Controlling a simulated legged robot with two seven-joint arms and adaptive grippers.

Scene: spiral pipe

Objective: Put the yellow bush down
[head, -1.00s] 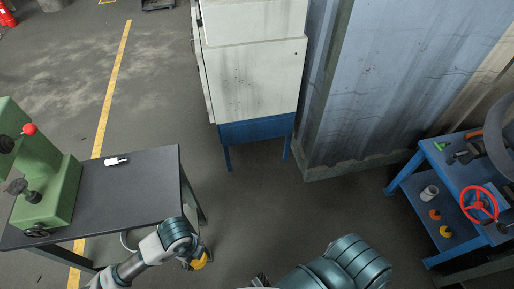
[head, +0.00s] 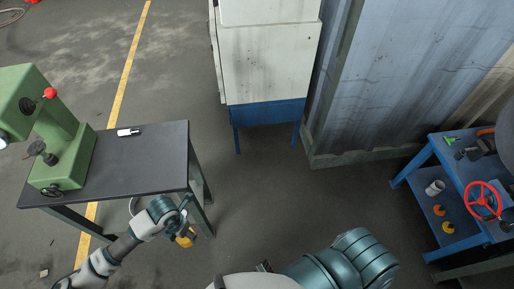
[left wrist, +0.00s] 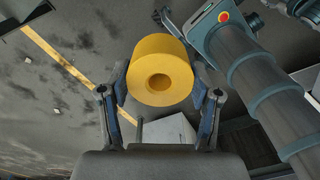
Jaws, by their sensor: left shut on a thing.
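The yellow bush (left wrist: 160,52) is a short thick ring with a round hole. In the left wrist view it sits between the two fingers of my left gripper (left wrist: 160,92), which is shut on it. In the head view the bush (head: 184,241) shows partly behind my left gripper (head: 182,230), off the near right corner of the dark table (head: 140,165) and apart from its top. My right arm bends at the bottom; only a small dark part near my right gripper (head: 264,267) shows, too little to judge its fingers.
A green machine (head: 68,160) with a red knob stands on the dark table's left, and a small white-and-black item (head: 128,132) lies at its back. A blue bench (head: 423,165) at right holds a red handwheel (head: 482,200), with orange and yellow round pieces on its lower shelf. The table's right part is clear.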

